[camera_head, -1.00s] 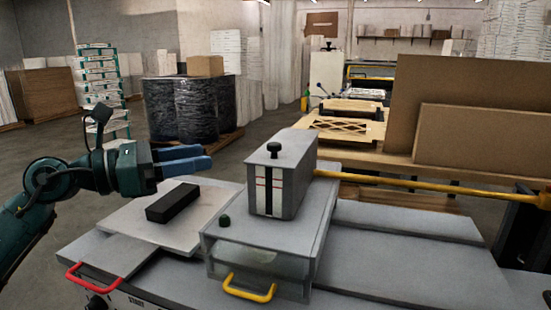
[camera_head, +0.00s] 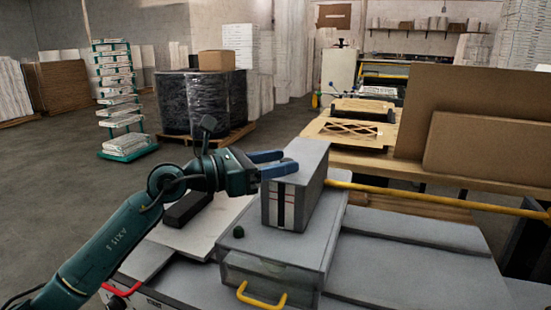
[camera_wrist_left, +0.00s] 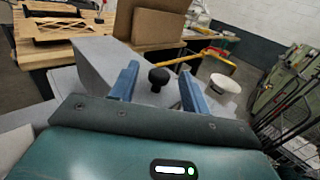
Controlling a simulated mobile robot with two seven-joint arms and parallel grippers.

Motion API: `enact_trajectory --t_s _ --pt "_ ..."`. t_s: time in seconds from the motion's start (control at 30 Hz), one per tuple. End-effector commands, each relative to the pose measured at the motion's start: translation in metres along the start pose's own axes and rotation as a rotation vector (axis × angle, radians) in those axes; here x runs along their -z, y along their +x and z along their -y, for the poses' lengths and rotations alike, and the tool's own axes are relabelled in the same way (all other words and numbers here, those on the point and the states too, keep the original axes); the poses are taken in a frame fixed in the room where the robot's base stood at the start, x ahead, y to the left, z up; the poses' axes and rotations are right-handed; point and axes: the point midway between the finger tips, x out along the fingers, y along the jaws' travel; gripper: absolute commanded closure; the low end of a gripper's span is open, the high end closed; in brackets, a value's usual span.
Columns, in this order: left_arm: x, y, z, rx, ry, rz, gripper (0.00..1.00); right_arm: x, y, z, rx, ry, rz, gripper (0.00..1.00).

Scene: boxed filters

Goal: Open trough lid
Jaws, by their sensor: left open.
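The trough appears to be the upright grey box (camera_head: 312,188) with a black stripe and red marks on its front, standing on the machine. The lid looks shut. My right gripper is not in view.
A black block (camera_head: 187,209) lies on the plate at left. A yellow bar (camera_head: 430,198) runs right. Brown boards (camera_head: 488,150) stand behind.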

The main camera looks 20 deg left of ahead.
Motion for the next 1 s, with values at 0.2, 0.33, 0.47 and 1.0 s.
enact_trajectory --t_s 0.2,0.33,0.47,1.0 --pt "0.0002 0.0002 0.0 0.0 0.0 0.0 0.53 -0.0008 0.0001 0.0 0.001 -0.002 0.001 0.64" --pt "0.0001 0.0 0.0 0.0 0.0 0.0 0.64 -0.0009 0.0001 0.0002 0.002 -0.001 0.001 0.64" --pt "0.0001 -0.0001 0.0 0.0 0.0 0.0 0.74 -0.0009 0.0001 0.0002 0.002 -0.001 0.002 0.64" --pt "0.0 -0.0003 0.0 0.0 0.0 0.0 1.0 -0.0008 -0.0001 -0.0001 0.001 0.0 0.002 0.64"
